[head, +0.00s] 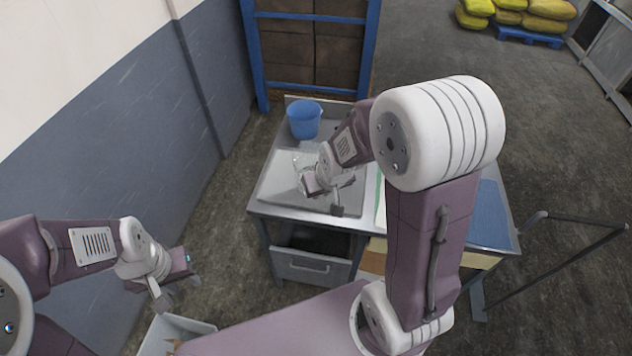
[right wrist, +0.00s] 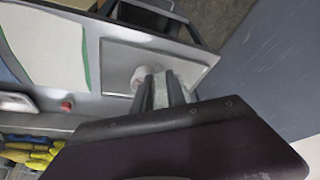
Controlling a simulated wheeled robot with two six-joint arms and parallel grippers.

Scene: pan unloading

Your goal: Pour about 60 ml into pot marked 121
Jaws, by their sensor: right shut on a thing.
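My right gripper (head: 322,196) is over the pale grey board at the left of the bench. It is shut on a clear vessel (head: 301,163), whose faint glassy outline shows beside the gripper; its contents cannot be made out. In the right wrist view, my right gripper (right wrist: 160,90) shows its two dark fingers with a pale strip between them. A small white round thing (right wrist: 142,76) shows just beyond the fingers; I cannot tell whether it is a pot. No number 121 is readable. My left gripper (head: 178,286) is open and empty, left of the bench.
A blue bucket (head: 304,119) stands at the bench's back left. The pale board (head: 283,192) lies on the metal bench (head: 259,208). A blue mat (head: 490,220) lies at the right, partly behind my right arm. A white bin (head: 180,330) stands below my left gripper.

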